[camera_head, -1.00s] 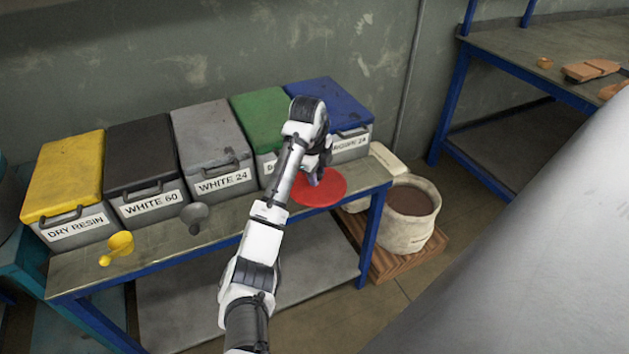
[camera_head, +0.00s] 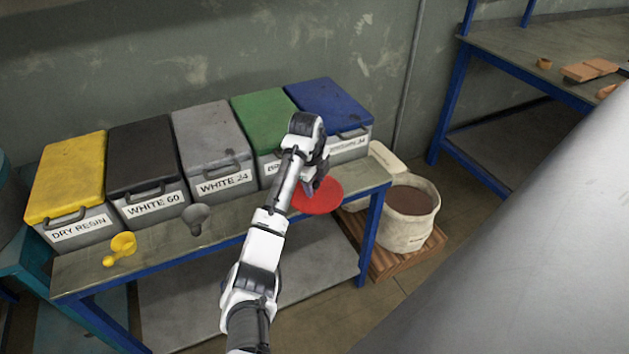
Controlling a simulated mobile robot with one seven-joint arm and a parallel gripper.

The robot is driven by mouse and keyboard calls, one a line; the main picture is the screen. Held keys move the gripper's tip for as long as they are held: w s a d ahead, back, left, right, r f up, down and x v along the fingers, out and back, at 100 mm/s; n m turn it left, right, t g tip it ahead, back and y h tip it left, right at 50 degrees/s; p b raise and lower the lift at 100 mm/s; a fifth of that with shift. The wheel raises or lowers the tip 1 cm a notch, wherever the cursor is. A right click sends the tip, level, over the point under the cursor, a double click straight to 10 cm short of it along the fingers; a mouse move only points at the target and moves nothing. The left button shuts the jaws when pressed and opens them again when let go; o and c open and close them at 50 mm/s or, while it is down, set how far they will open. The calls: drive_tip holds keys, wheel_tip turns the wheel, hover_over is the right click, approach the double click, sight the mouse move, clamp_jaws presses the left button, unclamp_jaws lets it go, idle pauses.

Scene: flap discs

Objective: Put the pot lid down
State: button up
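The pot lid appears to be the round red disc (camera_head: 326,200) at the right end of the bench, in front of the blue bin. My gripper (camera_head: 309,188) points down at the left part of the disc, and the arm hides some of it. The fingers are small and dark here. I cannot tell whether they are shut on the disc or only above it. Whether the disc touches the bench top is also unclear.
Several lidded bins, including the yellow bin (camera_head: 68,178) and blue bin (camera_head: 330,108), line the back of the bench (camera_head: 160,243). A grey scoop (camera_head: 196,215) and yellow scoop (camera_head: 122,246) lie in front.

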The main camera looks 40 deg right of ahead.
wheel_tip(320, 180, up, 12)
drive_tip(key=a, duration=0.2)
drive_tip(key=shift+s, duration=0.4)
